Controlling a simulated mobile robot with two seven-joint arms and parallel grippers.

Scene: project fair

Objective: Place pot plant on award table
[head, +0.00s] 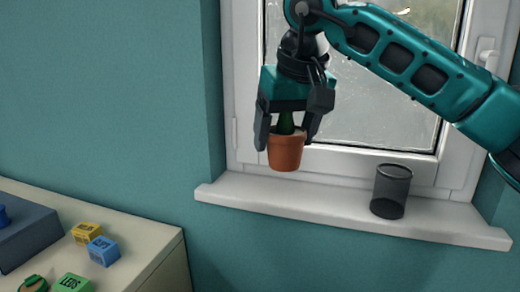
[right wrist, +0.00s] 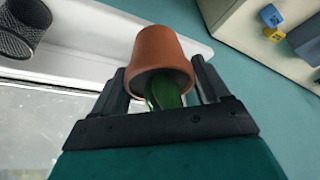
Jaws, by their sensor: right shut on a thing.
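The pot plant is a small terracotta pot (head: 286,152) with a green plant in it. It hangs upright in my right gripper (head: 288,135), which is shut on it from above. The pot is in front of the window and above the white sill, apart from it. In the right wrist view the pot (right wrist: 160,48) sits between the two fingers of the gripper (right wrist: 165,85), with the green plant partly hidden by the palm. No table marked as the award table can be made out. My left gripper is not in view.
A dark mesh cup (head: 391,190) stands on the right of the white window sill (head: 290,207). A pale cabinet (head: 150,245) at lower left bears a yellow box (head: 86,233), a blue box (head: 103,251), a green box (head: 73,283) and a blue-grey case (head: 30,238).

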